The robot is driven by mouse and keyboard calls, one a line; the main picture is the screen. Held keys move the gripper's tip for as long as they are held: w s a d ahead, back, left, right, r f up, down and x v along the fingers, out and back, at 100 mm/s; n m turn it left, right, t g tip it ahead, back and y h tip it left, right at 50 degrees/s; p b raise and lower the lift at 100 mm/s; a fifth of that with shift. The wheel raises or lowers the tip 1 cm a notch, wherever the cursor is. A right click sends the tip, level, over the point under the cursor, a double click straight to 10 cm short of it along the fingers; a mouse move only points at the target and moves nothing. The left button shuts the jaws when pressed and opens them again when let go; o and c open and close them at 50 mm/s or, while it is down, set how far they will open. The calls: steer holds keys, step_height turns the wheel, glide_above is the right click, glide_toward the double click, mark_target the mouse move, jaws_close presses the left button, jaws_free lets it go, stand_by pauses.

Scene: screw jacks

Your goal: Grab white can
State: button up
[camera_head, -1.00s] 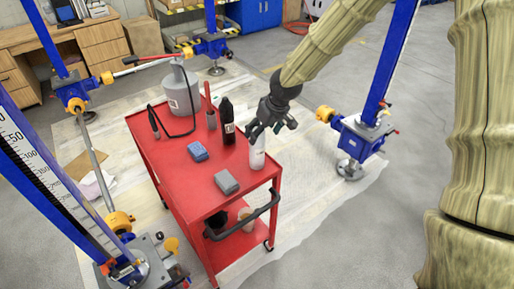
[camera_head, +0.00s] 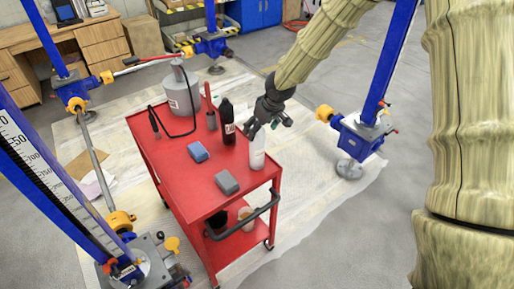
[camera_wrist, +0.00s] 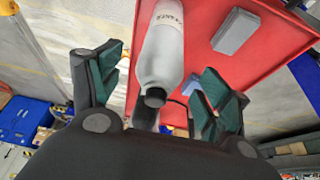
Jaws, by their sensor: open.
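The white can (camera_head: 257,154) stands upright on the red cart near its right edge in the head view. In the wrist view the white can (camera_wrist: 163,52) shows as a bottle-like body with a dark cap pointing toward me. My gripper (camera_head: 267,127) is just above and beside the can's top. In the wrist view my gripper (camera_wrist: 160,88) is open, with one green-padded finger on each side of the can's capped end. I see a gap between each finger and the can.
The red cart (camera_head: 180,180) also holds a black bottle (camera_head: 227,122), a blue block (camera_head: 198,151), a grey block (camera_head: 227,182) and a large grey container (camera_head: 182,95). A blue screw jack (camera_head: 358,137) stands to the right.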

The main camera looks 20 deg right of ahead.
mark_target(257, 147)
steer(key=shift+p+x, duration=0.9)
steer(key=shift+x, duration=1.6)
jaws_close()
steer(key=shift+r, duration=0.15)
